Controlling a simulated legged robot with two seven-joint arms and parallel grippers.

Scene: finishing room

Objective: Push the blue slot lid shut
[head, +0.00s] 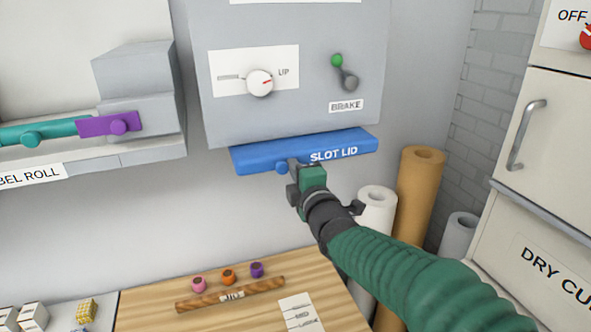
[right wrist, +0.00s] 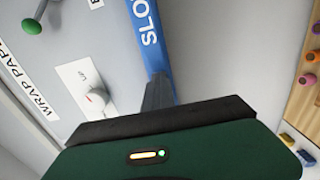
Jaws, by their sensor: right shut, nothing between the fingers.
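The blue slot lid (head: 347,146), marked SLOT LID, runs along the bottom edge of the grey wall panel. My left gripper is not in view.
The grey panel (head: 300,120) above carries a white dial (head: 260,83) and a green-tipped brake lever (head: 342,70). A label roll shelf with a teal bar (head: 60,130) and purple slider (head: 108,124) is at left. Paper rolls (head: 418,185) stand right. A wooden table (head: 150,300) lies below.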

